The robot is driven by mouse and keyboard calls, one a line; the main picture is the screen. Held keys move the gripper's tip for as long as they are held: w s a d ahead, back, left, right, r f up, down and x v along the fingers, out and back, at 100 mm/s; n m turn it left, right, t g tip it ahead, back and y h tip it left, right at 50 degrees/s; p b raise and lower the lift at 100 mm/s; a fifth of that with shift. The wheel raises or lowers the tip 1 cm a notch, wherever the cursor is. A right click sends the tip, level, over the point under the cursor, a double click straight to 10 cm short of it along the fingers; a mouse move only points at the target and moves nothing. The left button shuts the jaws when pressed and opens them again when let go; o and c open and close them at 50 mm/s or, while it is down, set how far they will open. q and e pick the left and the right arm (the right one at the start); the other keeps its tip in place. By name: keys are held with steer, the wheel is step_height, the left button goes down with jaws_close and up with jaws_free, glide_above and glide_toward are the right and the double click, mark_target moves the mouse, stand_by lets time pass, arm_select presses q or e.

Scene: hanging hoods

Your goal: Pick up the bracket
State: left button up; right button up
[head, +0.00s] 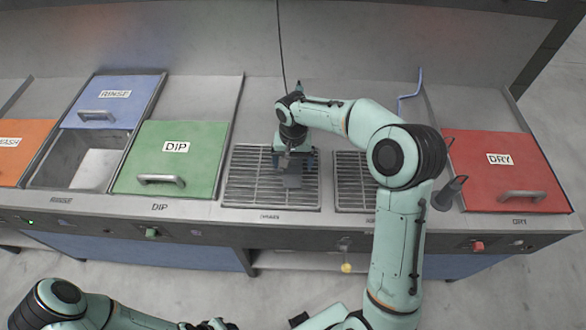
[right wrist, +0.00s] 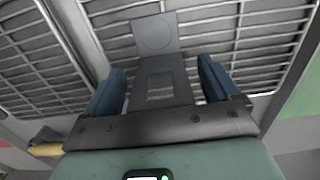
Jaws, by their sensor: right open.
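The bracket (head: 293,181) is a flat grey piece over the left drain grate (head: 243,187), just below my right gripper (head: 294,161) in the head view. In the right wrist view the bracket (right wrist: 154,36) has a plate with a round outline and a part with a rectangular opening. That part reaches back between the two blue fingers of my right gripper (right wrist: 162,84). The fingers are open, with a gap to the bracket on both sides. The wrist hides part of the bracket in the head view. My left arm shows at the bottom left, but its gripper is not visible.
Left of the grate are the green DIP lid (head: 172,157), the blue RINSE lid (head: 112,101) above a partly open basin, and an orange lid (head: 22,150). A second grate (head: 352,182) and the red DRY lid (head: 507,170) are to the right. A thin cable (head: 280,45) hangs above.

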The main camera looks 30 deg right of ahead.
steer(key=shift+f, duration=0.3)
steer(key=shift+r, duration=0.1)
steer(key=c, duration=1.4)
